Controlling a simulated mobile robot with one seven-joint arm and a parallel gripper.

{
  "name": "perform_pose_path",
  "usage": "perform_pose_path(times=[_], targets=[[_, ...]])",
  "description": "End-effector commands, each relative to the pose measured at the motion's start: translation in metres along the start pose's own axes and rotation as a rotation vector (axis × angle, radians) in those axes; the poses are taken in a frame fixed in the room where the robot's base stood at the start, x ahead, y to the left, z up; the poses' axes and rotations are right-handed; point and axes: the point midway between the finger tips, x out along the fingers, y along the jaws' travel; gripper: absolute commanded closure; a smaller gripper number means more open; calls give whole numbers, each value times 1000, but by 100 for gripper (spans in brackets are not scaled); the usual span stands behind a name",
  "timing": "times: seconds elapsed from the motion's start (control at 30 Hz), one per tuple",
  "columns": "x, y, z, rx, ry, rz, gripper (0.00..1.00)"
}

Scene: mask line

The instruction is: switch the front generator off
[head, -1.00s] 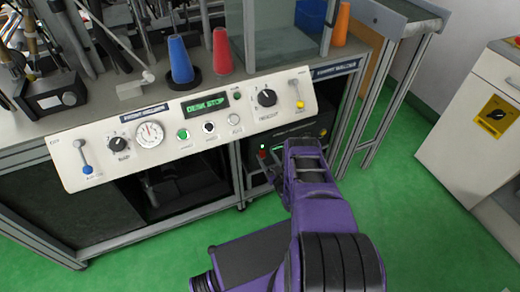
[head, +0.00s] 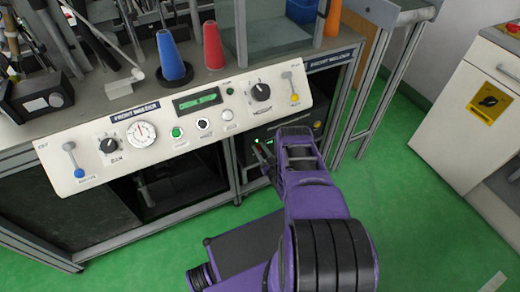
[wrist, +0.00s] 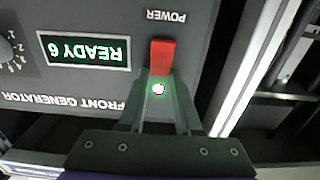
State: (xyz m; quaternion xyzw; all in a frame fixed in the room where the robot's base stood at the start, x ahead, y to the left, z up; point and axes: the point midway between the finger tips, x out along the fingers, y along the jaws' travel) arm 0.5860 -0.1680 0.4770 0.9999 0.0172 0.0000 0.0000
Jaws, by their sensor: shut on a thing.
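The front generator (wrist: 85,80) is a dark box under the bench, seen upside down in the wrist view. Its green display (wrist: 83,49) reads "READY 6". A red power switch (wrist: 163,54) sits beside the "POWER" label. A green-white lamp (wrist: 158,89) glows between my fingers. My gripper (wrist: 162,74) is shut on the red switch, its fingertips at the switch's near end. In the head view my gripper (head: 262,152) reaches in under the bench at the generator (head: 290,132), which my purple arm partly hides.
The white control panel (head: 100,165) with knobs, a gauge and levers hangs on the bench front, above left of my gripper. Blue (head: 172,58) and red cones (head: 213,46) stand on the bench. A white cabinet (head: 452,110) is at right. Green floor lies open between.

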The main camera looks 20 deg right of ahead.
Motion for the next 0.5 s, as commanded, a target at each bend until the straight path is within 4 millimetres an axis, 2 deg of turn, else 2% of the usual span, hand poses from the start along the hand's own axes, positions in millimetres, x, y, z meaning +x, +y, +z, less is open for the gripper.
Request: perform_pose_path(times=[0.5], targets=[[-1,0,2,-1,100,1,100]])
